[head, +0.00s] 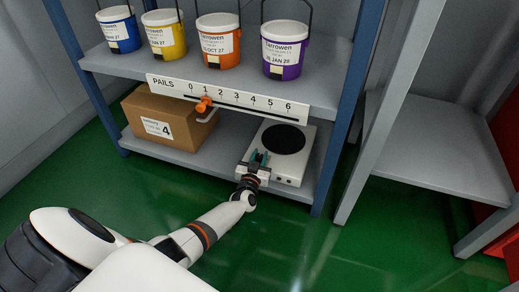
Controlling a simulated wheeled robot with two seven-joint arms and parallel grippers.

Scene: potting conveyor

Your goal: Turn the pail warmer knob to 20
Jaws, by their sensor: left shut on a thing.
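The pail warmer (291,165) is a white box with a round black plate on the lower shelf, under the pails. Its front face is partly hidden by my left gripper (258,158), which is at its left front corner. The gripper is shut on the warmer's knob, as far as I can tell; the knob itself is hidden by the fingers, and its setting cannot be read. Small dark marks show on the front face right of the gripper. My right gripper is not in view.
Blue (119,30), yellow (164,36), orange (218,42) and purple (285,50) pails stand on the upper shelf. A PAILS scale strip (228,97) with an orange pointer (203,104) hangs below them. A cardboard box (168,119) sits left of the warmer. Green floor lies in front.

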